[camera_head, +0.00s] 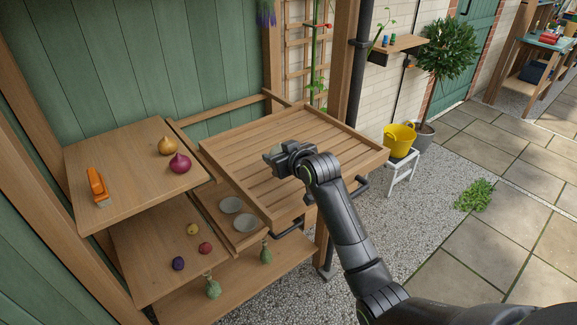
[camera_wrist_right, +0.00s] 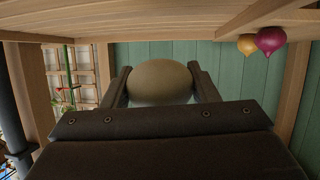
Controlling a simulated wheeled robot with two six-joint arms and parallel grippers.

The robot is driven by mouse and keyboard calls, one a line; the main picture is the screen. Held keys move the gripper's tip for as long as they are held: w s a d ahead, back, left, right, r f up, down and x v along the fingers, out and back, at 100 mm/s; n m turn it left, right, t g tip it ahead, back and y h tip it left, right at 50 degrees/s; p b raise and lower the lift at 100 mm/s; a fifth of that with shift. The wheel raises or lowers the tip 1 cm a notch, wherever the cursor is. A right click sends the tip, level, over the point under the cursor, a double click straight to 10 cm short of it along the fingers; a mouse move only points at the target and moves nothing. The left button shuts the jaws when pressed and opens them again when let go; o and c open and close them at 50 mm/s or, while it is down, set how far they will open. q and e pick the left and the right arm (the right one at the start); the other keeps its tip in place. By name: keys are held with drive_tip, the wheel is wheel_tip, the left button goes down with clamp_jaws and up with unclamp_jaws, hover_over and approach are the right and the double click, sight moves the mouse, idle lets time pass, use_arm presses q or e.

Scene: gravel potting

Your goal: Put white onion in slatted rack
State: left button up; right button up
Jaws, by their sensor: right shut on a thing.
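My right gripper (camera_head: 280,156) is shut on a pale, rounded onion, the white onion (camera_wrist_right: 160,82). In the right wrist view the onion sits between the two dark fingers (camera_wrist_right: 163,76), its lower part hidden by the gripper body. In the head view the gripper and onion are over the slatted rack (camera_head: 240,143), a wide wooden tray with a raised rim, near its middle. The onion is mostly hidden there by the gripper, and I cannot tell whether it touches the slats. My left gripper is not in view.
A yellow onion (camera_head: 165,144), a red onion (camera_head: 180,163) and an orange tool (camera_head: 97,186) rest on the upper left shelf. Small produce and two grey discs (camera_head: 231,205) lie lower down. The rack's slats look empty around the gripper.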

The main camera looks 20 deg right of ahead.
wheel_tip(320, 180, down, 2)
wheel_tip(320, 180, down, 3)
drive_tip(key=shift+f+p, duration=0.15)
drive_tip(key=shift+p, duration=0.3)
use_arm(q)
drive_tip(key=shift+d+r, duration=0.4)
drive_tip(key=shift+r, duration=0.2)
use_arm(e)
drive_tip(key=shift+f, duration=0.3)
drive_tip(key=shift+f, duration=0.15)
drive_tip(key=o, duration=1)
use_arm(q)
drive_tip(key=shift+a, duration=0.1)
use_arm(e)
drive_tip(key=shift+s+r, duration=0.15)
drive_tip(key=shift+r, duration=0.05)
